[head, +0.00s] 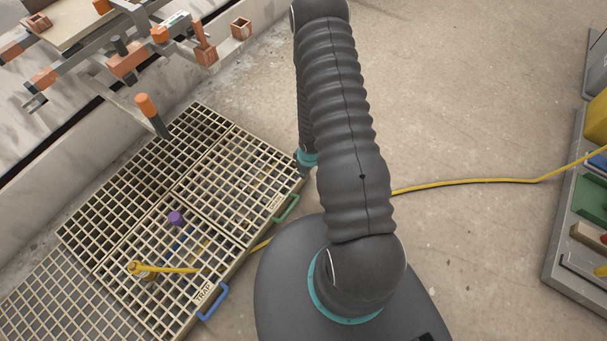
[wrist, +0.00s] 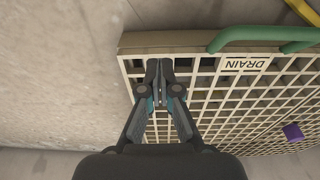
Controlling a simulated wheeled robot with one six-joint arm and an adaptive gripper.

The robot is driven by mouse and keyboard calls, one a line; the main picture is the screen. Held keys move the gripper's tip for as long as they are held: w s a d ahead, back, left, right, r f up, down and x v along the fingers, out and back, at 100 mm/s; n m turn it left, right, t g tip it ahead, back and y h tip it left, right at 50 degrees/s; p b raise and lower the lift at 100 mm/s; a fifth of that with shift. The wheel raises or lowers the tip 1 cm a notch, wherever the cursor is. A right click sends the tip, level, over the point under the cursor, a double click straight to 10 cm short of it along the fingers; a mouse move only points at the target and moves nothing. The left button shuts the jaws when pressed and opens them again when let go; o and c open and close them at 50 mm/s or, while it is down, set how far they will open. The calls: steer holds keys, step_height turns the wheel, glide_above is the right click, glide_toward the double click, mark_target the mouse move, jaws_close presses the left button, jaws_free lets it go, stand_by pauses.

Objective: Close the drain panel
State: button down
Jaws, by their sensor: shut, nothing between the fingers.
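The drain panel is a cream grate with a green handle. It shows in the head view (head: 222,172), left of my arm, and in the wrist view (wrist: 240,91), where its label reads DRAIN. The green handle (head: 286,208) is on its near edge and also shows in the wrist view (wrist: 262,39). My gripper (wrist: 159,66) is shut and empty, over the grate's corner left of the handle and label. I cannot tell whether its tips touch the bars, or whether the panel lies fully flush. In the head view my arm hides the gripper.
The trap panel (head: 203,293) with a blue handle (head: 212,302) adjoins it. A purple object (head: 176,218) and a yellow-handled tool (head: 160,268) show there. An orange-capped post (head: 147,106) stands behind. A yellow hose (head: 470,182) crosses the floor; open floor lies right.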

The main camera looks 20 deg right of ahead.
steer(key=s+d+r, duration=0.3)
steer(key=s+r, duration=0.2)
steer(key=r, duration=0.1)
steer(key=shift+s+d+r, duration=0.25)
steer(key=shift+s, duration=0.15)
steer(key=s+m+g, duration=0.3)
steer(key=s, duration=0.3)
step_height(320, 180, up, 26)
steer(key=a+m+h, duration=0.1)
steer(key=a+m, duration=0.1)
steer(key=m, duration=0.2)
steer(key=s+a+r+t, duration=0.2)
steer(key=a+r, duration=0.1)
steer(key=r, duration=0.4)
steer(key=s+a+r+t, duration=0.1)
steer(key=a+r+t, duration=0.1)
steer(key=r, duration=0.6)
steer(key=s+a+r+t, duration=0.2)
steer(key=a+r+t, duration=0.1)
steer(key=r, duration=0.4)
steer(key=shift+s+a+r+n, duration=0.3)
steer(key=shift+a, duration=0.3)
steer(key=shift+d, duration=0.1)
